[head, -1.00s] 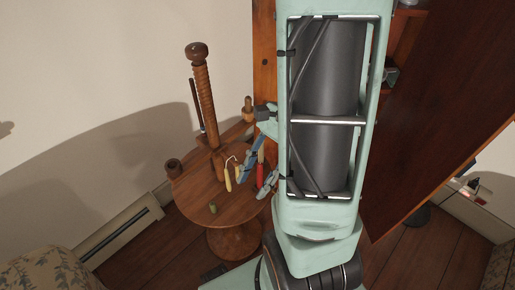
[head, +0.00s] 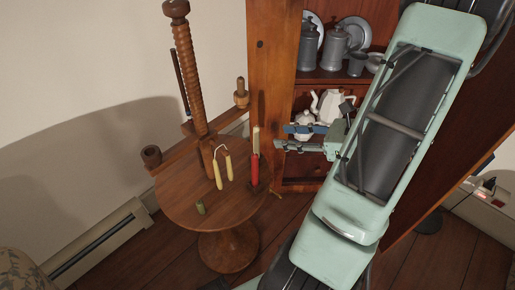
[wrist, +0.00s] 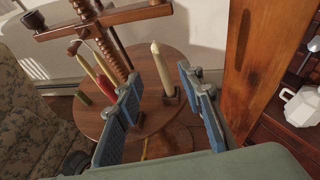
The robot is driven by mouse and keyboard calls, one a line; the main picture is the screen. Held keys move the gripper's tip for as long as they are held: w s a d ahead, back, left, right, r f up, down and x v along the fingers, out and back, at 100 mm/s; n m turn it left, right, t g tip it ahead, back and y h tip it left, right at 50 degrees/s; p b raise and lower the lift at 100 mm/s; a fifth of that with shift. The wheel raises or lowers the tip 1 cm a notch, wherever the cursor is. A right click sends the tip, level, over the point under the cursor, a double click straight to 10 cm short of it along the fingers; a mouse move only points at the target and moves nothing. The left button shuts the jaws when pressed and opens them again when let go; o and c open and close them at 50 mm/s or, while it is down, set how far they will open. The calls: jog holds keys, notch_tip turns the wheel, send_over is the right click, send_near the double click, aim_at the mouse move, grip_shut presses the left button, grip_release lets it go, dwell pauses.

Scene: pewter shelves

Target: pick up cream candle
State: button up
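The cream candle (head: 256,139) stands behind the red candle (head: 254,170) at the right side of the round table (head: 186,193). In the wrist view, the cream candle (wrist: 160,68) is upright with a slight tilt in the picture, its base in a small dark holder (wrist: 171,98). My gripper (head: 282,137) is open and empty, to the right of the candle in the head view, in front of the cabinet. In the wrist view, my gripper's blue-padded fingers (wrist: 159,80) are spread, with the candle showing beyond and between them, apart from both.
Two yellow candles (head: 217,172) hang by a joined wick near the wooden screw post (head: 188,75). A short green candle (head: 200,207) stands near the table's front edge. The wooden cabinet (head: 268,90) holds pewter jugs (head: 337,45) and white pots (head: 332,104) close to my gripper.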

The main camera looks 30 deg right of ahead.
aim_at(257, 131)
jog(key=shift+r+b+x, duration=0.15)
jog(key=shift+b+x, duration=0.35)
jog(key=shift+x, duration=1.2)
jog(key=shift+r+b+x, duration=0.2)
jog(key=shift+b+x, duration=0.25)
jog(key=shift+x, duration=1.2)
jog(key=shift+r+b+x, duration=0.15)
jog(key=shift+b+x, duration=0.35)
jog(key=shift+x, duration=1.2)
jog(key=shift+w, duration=0.1)
jog(key=shift+c, duration=0.5)
grip_shut()
